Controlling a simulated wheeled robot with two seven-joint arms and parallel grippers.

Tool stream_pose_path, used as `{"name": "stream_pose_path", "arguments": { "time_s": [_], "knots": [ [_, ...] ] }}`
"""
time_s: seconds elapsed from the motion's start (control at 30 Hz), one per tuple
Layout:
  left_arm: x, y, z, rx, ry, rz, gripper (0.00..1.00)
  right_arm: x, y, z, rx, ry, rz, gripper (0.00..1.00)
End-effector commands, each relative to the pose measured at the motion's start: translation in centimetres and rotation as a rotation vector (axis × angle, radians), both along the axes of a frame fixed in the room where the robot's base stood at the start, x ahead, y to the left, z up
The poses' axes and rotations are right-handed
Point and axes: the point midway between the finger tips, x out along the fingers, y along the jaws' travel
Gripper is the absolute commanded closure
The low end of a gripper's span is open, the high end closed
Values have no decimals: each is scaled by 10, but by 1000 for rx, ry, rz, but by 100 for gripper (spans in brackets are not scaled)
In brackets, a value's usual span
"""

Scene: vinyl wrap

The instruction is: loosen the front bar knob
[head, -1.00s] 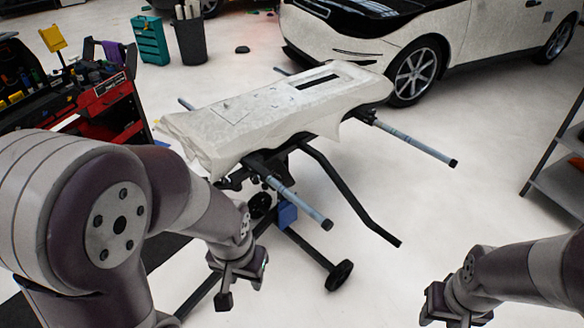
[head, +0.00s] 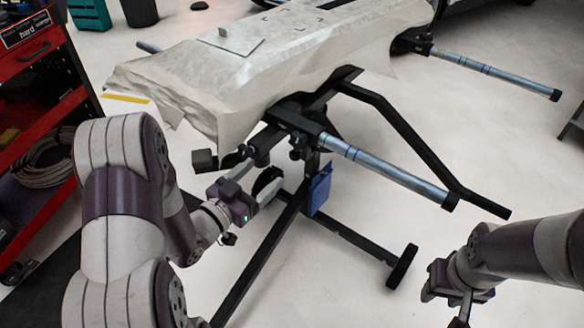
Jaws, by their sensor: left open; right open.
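The stand's front bar is a grey-blue tube (head: 385,168) with a black end cap, reaching out to the right from a black clamp bracket (head: 290,115) under the covered panel. Small dark knob-like parts (head: 297,150) sit below the bracket; which one is the bar knob is hard to tell. My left gripper (head: 257,173) is open, just left of and below these parts, its fingers pointing up and right. I see no contact with a knob. My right gripper (head: 458,298) is open and empty at the lower right, apart from the stand.
The panel under pale wrap (head: 190,85) covers the stand's top. A bent black bar (head: 405,130) and a second tube (head: 495,70) stick out right. A blue box (head: 319,190) hangs on the post. A red tool cart (head: 45,130) stands left. Floor between the stand's wheel and my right arm is clear.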

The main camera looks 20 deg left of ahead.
Motion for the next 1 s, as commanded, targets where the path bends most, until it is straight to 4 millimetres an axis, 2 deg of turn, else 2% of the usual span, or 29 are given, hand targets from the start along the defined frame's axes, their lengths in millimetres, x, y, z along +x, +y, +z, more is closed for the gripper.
{"name": "stream_pose_path", "arguments": {
  "time_s": [0.3, 0.43, 0.6, 0.87, 0.9, 0.97, 1.0],
  "knots": [
    [72, -31, -1, 0, -3, -5, 24, 0, 0, -22, 0, 0, 0, 57],
    [94, -39, 0, 0, -2, -3, 24, 0, 0, -28, 0, 0, 0, 57],
    [108, -45, 2, -1, 0, -1, 24, 0, 0, -30, 0, 0, 0, 57],
    [111, -45, 3, -1, 0, 1, 24, 0, 0, -30, 0, 0, 0, 57],
    [110, -45, 3, -1, 0, 1, 28, 0, 0, -30, 0, 0, 0, 57],
    [110, -45, 3, -1, 0, 1, 47, 0, 0, -30, 0, 0, 0, 57],
    [110, -45, 3, -1, 0, 1, 60, 0, 0, -30, 0, 0, 0, 57]
  ]
}}
